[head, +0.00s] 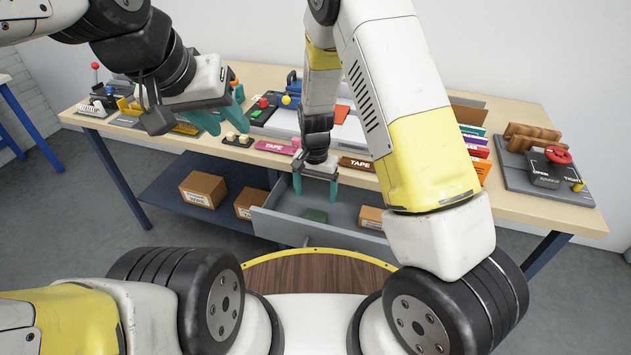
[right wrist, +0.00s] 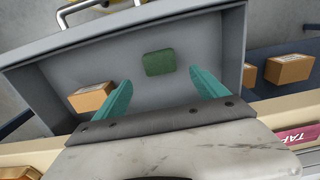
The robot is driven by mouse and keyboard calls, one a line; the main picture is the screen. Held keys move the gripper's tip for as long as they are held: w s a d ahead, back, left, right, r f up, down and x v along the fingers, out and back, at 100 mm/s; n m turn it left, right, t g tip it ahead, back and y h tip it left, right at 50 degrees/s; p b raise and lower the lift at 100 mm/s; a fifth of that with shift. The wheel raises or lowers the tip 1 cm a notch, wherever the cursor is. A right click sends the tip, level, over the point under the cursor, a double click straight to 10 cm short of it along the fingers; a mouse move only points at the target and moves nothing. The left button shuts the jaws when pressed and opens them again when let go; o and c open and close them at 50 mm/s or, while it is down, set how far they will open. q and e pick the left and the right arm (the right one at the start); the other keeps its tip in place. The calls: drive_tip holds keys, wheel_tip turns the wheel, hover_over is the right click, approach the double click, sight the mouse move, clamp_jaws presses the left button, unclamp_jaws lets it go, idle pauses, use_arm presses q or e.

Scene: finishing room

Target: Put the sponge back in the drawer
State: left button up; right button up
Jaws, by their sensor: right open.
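The green sponge (head: 316,215) lies flat on the floor of the open grey drawer (head: 268,222), under the table's front edge. The right wrist view shows the sponge (right wrist: 159,62) apart from the drawer (right wrist: 40,92) walls. My right gripper (head: 316,190) is open and empty, pointing down over the drawer. In the right wrist view its teal fingers (right wrist: 160,90) are spread, with the sponge beyond the tips. My left gripper (head: 222,116) is over the table's left part, its teal fingers apart and nothing visible between them.
A small cardboard box (head: 370,217) sits in the drawer to the right of the sponge. More boxes (head: 203,188) stand on the blue lower shelf (head: 165,190). The table (head: 400,190) holds tape boxes (head: 277,147), folders and a valve board (head: 540,175).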

drive_tip(key=s+d+r+n+t+y, duration=0.1)
drive_tip(key=s+d+r, duration=0.15)
drive_tip(key=r, duration=0.85)
drive_tip(key=s+d+r+t+y, duration=0.15)
drive_tip(key=d+r, duration=0.25)
drive_tip(key=r, duration=0.8)
drive_tip(key=s+d+r+n+t, duration=0.1)
drive_tip(key=s+d+r+t, duration=0.1)
drive_tip(key=s+d+r, duration=0.2)
drive_tip(key=s+d+r+n+t, duration=0.1)
drive_tip(key=s+d+r+n, duration=0.1)
drive_tip(key=s+r, duration=0.6)
drive_tip(key=s+d, duration=0.1)
drive_tip(key=s, duration=0.2)
drive_tip(key=shift+s+d+t, duration=0.35)
drive_tip(key=shift+d, duration=0.05)
drive_tip(key=shift+c, duration=0.4)
